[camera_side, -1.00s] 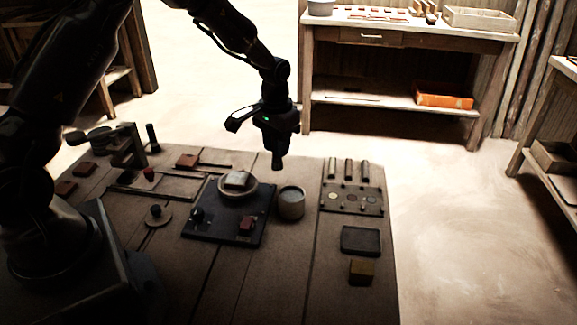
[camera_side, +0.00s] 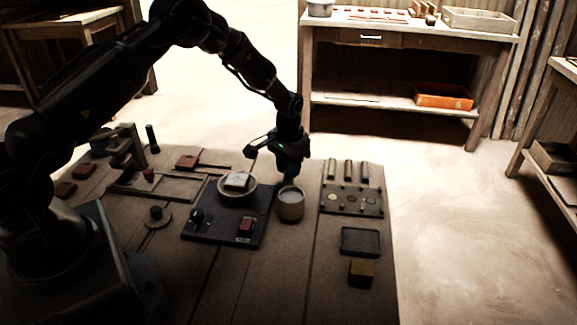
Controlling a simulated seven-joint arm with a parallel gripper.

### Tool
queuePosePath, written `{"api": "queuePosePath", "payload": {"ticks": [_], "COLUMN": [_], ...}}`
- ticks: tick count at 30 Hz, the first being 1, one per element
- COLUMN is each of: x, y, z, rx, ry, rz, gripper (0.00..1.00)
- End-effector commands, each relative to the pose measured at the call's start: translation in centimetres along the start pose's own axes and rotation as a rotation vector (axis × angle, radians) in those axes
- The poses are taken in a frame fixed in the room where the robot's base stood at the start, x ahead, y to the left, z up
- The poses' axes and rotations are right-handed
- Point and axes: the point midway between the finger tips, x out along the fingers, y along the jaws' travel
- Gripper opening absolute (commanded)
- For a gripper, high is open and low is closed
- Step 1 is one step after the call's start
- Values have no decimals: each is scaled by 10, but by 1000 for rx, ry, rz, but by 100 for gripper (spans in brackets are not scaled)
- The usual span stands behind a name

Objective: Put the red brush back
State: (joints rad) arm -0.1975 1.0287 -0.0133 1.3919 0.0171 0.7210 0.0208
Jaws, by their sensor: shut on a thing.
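My gripper (camera_side: 289,179) is dark and points down over the back of a pale round cup (camera_side: 291,206). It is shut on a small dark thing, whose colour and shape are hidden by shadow. I cannot tell whether this is the red brush, or whether its lower end is inside the cup or just behind its rim. No red brush can be made out clearly elsewhere. A small red piece (camera_side: 246,225) lies on the black plate (camera_side: 222,238) left of the cup. A round dish (camera_side: 238,194) with a pale block in it stands at the plate's back.
A rack with several upright cylinders (camera_side: 348,171) stands right of the cup. A frame (camera_side: 178,188) and more reddish pieces (camera_side: 188,160) lie to the left. The front middle is clear.

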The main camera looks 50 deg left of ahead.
Motion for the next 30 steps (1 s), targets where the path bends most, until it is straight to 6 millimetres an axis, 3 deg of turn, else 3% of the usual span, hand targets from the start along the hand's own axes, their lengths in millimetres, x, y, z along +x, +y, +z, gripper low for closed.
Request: {"api": "queuePosePath", "payload": {"ticks": [1, 2, 5, 17, 30], "x": [2, 3, 2, -8, -96], "y": [0, 0, 0, 0, 0], "z": [0, 0, 0, 0, 0], "rx": [0, 0, 0, 0, 0], "ry": [-1, -1, -1, 1, 3], "rz": [0, 0, 0, 0, 0], "gripper": [0, 26, 49, 49, 49]}}
